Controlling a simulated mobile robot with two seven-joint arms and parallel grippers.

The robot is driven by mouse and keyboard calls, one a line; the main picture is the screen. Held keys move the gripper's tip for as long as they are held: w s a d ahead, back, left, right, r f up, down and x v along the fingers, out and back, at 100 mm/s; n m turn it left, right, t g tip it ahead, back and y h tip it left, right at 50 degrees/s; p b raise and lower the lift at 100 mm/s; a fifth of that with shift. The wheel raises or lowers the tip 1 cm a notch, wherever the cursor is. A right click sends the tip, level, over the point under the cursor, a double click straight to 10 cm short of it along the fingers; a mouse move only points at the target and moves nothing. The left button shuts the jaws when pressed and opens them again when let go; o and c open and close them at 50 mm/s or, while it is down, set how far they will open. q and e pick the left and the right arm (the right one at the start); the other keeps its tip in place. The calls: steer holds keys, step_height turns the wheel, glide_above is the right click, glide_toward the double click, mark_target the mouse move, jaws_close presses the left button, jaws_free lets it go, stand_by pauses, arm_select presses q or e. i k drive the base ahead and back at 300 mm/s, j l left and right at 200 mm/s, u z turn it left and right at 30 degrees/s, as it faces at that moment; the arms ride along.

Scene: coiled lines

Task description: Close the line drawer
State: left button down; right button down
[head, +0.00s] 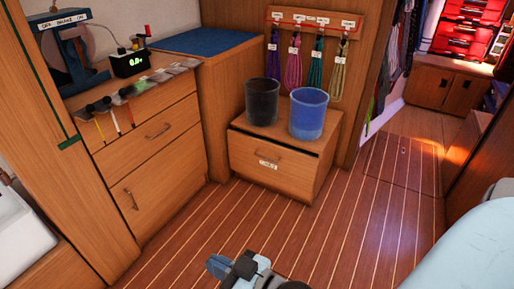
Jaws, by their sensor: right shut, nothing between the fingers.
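The line drawer (262,171) is the wooden front with a small white label and a handle, in the low cabinet below the buckets. A dark gap shows along its top edge, so it stands slightly open; how far is hard to tell. My right gripper (226,268) is at the bottom middle of the head view, above the floor, shut and empty. It is well in front of the drawer and apart from it. My left gripper is not in view.
A black bucket (262,103) and a blue bucket (308,115) stand on the low cabinet. Coiled lines (293,65) hang from a labelled rack behind. A taller drawer cabinet (160,170) stands at left. The striped wooden floor (300,228) before the drawer is clear.

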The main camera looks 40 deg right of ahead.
mark_target(290, 169)
steer(key=i+l+z, duration=0.2)
steer(key=i+l, duration=0.15)
steer(key=l, duration=0.3)
steer(key=i+l+z, duration=0.2)
steer(key=i+l, duration=0.15)
steer(key=l, duration=0.25)
steer(key=i+l+z, duration=0.2)
steer(key=i+l, duration=0.55)
steer(key=l, duration=0.2)
steer(key=i+l+z, duration=0.15)
steer(key=i+l, duration=0.2)
steer(key=l, duration=0.15)
